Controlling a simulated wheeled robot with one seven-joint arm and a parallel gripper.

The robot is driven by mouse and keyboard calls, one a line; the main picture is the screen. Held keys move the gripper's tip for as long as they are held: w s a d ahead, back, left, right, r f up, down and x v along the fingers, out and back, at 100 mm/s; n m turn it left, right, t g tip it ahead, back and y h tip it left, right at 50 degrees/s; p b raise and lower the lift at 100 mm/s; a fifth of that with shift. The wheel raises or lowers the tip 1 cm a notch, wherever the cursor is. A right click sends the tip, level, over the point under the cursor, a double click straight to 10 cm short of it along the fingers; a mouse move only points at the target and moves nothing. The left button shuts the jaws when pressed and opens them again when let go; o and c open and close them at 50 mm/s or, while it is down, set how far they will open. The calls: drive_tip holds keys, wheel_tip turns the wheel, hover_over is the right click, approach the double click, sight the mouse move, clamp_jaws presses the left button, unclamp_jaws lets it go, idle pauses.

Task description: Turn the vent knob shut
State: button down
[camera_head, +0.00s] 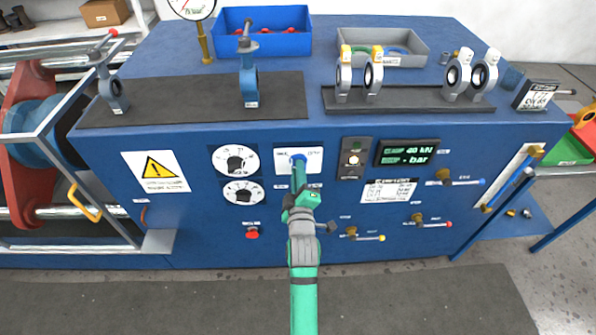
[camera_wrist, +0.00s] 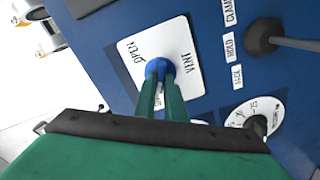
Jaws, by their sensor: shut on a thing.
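The vent knob (camera_wrist: 160,67) is a round blue knob on a white plate (camera_wrist: 181,42) with lettering that reads VENT and OPEN in the wrist view. In the head view the knob (camera_head: 298,158) shows at the front panel's upper middle, just past my fingertips. My gripper (camera_wrist: 162,85) has its two green fingers shut on the knob, one on each side. In the head view my gripper (camera_head: 299,172) reaches up to the plate from below. The fingers hide part of the knob and the lettering under it.
Two dials (camera_head: 236,160) sit left of the plate. A small grey switch box (camera_head: 353,158) and a display (camera_head: 407,152) are to the right. Several small levers (camera_head: 417,220) stick out lower right, and a red button (camera_head: 252,232) is lower left. Valves stand on the bench top.

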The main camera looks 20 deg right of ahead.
drive_tip(key=c, duration=1.8)
unclamp_jaws()
drive_tip(key=v, duration=1)
drive_tip(key=shift+s+a, duration=0.1)
drive_tip(key=shift+s, duration=0.3)
drive_tip(key=s+a+f+m+y, duration=0.1)
drive_tip(key=s+a+f, duration=0.2)
drive_tip(key=s, duration=0.3)
drive_tip(key=s+a+f+m+g+y, duration=0.1)
drive_tip(key=s+a+f+m, duration=0.1)
drive_tip(key=s+a+f, duration=0.3)
drive_tip(key=s+a+f+m+y, duration=0.1)
drive_tip(key=s+a, duration=0.1)
drive_tip(key=s, duration=0.4)
drive_tip(key=s+a+m, duration=0.1)
drive_tip(key=s+a, duration=0.1)
drive_tip(key=s, duration=0.3)
drive_tip(key=s+a+m+y, duration=0.1)
drive_tip(key=s+a+m, duration=0.1)
drive_tip(key=s, duration=0.4)
drive_tip(key=s+a+m+g+y, duration=0.1)
drive_tip(key=s+a+m, duration=0.1)
drive_tip(key=s, duration=0.4)
drive_tip(key=shift+s+a+r, duration=0.2)
drive_tip(key=shift+a+r, duration=0.05)
drive_tip(key=shift+r, duration=0.15)
